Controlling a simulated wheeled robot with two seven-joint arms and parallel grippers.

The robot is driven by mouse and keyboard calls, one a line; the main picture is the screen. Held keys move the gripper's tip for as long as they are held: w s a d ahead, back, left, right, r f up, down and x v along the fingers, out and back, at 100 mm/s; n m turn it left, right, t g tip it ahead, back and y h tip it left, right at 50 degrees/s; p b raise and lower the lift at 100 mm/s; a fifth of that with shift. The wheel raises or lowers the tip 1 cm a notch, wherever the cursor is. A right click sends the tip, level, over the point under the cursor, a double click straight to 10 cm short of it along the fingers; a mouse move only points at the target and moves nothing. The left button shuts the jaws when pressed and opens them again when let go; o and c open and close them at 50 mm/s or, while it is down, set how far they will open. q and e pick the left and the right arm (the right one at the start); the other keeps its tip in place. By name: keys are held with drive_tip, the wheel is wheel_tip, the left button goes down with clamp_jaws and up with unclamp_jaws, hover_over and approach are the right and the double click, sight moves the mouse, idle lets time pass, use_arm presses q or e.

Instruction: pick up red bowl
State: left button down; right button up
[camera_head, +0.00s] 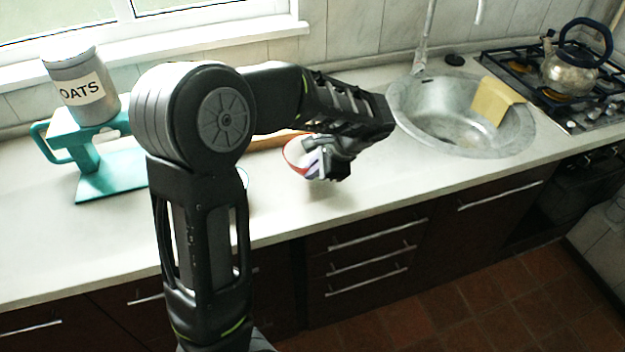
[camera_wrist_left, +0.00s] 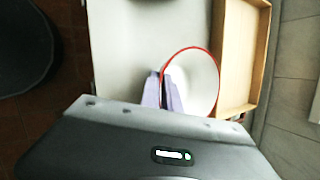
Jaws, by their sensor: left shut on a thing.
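The red bowl (camera_head: 297,153) is white inside with a red rim, and my left gripper hides part of it in the head view. My left gripper (camera_head: 316,168) is at the bowl's right side, shut on its wall. In the left wrist view the bowl (camera_wrist_left: 195,80) shows its white inside and red rim. The pale purple fingertips of the gripper (camera_wrist_left: 164,92) are at the rim's left edge there. I cannot tell whether the bowl touches the counter. My right gripper is in neither view.
A wooden tray (camera_wrist_left: 240,55) lies beside the bowl. A grey OATS canister (camera_head: 82,88) stands on a teal stand (camera_head: 110,172) at the left. A sink (camera_head: 440,108) with a yellow cloth (camera_head: 494,100) and a stove with a kettle (camera_head: 573,70) are at the right. The front counter is clear.

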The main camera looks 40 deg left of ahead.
use_arm(q)
wheel_tip(320, 180, up, 6)
drive_tip(key=shift+f, duration=0.15)
